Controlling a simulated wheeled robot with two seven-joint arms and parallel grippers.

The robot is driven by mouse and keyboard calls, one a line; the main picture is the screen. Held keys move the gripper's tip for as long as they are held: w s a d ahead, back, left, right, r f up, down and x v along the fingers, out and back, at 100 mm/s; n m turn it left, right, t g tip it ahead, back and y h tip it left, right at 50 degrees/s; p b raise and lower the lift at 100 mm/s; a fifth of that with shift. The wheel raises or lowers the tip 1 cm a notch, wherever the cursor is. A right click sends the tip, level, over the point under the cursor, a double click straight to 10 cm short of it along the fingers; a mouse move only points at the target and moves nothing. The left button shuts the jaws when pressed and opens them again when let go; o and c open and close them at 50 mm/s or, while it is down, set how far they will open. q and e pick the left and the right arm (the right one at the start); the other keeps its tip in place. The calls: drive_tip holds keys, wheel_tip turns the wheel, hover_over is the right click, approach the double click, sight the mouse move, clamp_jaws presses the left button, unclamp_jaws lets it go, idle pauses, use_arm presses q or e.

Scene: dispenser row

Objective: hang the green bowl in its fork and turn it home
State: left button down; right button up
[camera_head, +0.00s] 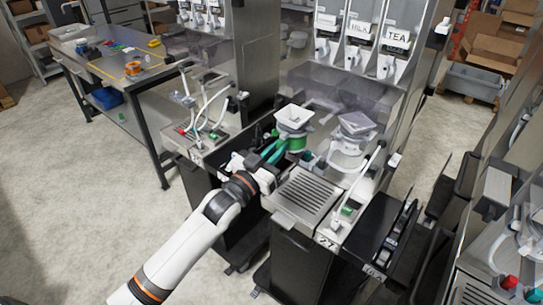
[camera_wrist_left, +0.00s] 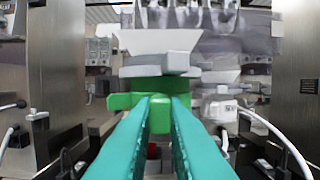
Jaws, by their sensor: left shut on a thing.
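The green bowl (camera_head: 293,119) has a white square funnel top and a green band below. It stands upright at the dispenser in the middle of the head view. In the left wrist view the bowl (camera_wrist_left: 155,45) fills the upper middle, its green band just beyond my fingers. My left gripper (camera_head: 279,149), with teal fingers, is shut on the green part at the bowl's near side. The left gripper (camera_wrist_left: 160,108) also shows in the wrist view. The fork is hidden, so I cannot tell whether the bowl sits in it. My right gripper is out of view.
A similar white bowl (camera_head: 354,126) stands just right of the green one. A slotted drip tray (camera_head: 301,194) lies in front. A white hose (camera_head: 365,181) rises to its right. Dispensers with labels such as TEA (camera_head: 394,38) stand behind. Open floor (camera_head: 85,210) lies at left.

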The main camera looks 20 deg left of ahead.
use_arm(q)
drive_tip(key=shift+w+d+r, duration=0.1)
drive_tip(key=shift+w, duration=0.05)
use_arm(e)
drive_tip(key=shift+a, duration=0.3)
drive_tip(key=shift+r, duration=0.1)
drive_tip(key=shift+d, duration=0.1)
use_arm(q)
drive_tip(key=shift+w+d, duration=0.15)
drive_tip(key=shift+w, duration=0.35)
drive_tip(key=shift+f+x, duration=0.15)
drive_tip(key=shift+x, duration=0.6)
drive_tip(key=shift+f+x, duration=0.15)
drive_tip(key=shift+x, duration=0.55)
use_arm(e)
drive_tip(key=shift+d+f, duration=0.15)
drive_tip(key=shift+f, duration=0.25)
use_arm(q)
drive_tip(key=shift+w+b, duration=0.1)
drive_tip(key=shift+b, duration=0.2)
drive_tip(key=shift+f+b+x, duration=0.15)
drive_tip(key=shift+b+x, duration=0.1)
drive_tip(key=shift+x, duration=0.45)
drive_tip(key=shift+f+b+x, duration=0.15)
drive_tip(key=shift+b+x, duration=0.05)
drive_tip(key=shift+x, duration=0.55)
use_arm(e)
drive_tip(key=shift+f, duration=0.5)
